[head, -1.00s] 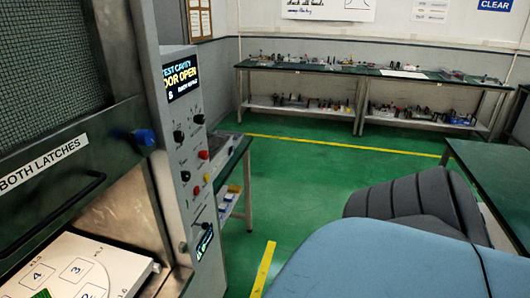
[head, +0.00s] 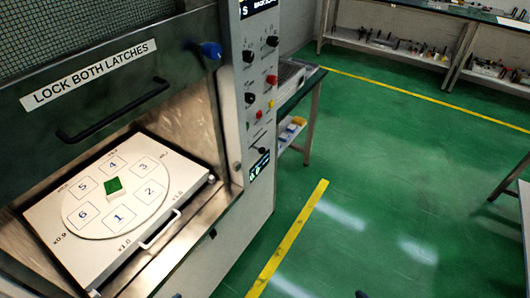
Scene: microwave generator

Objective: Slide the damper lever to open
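The microwave test cabinet (head: 238,185) fills the left of the head view. I cannot tell for certain which part is the damper lever. Its side panel carries black knobs (head: 272,41), red buttons (head: 271,79) and a small dark control (head: 262,150) beside a lower display (head: 259,167). A small dark piece (head: 213,233) sits lower on the cabinet front. A blue latch knob (head: 210,50) is on the door frame. Neither gripper can be made out; only tiny dark bits show at the bottom edge.
The door, with a black handle (head: 113,112), is raised above a white tray (head: 48,220) holding a green block (head: 114,185) on numbered squares. A side table (head: 305,88) stands behind the cabinet. Green floor with yellow lines (head: 290,235) is clear to the right.

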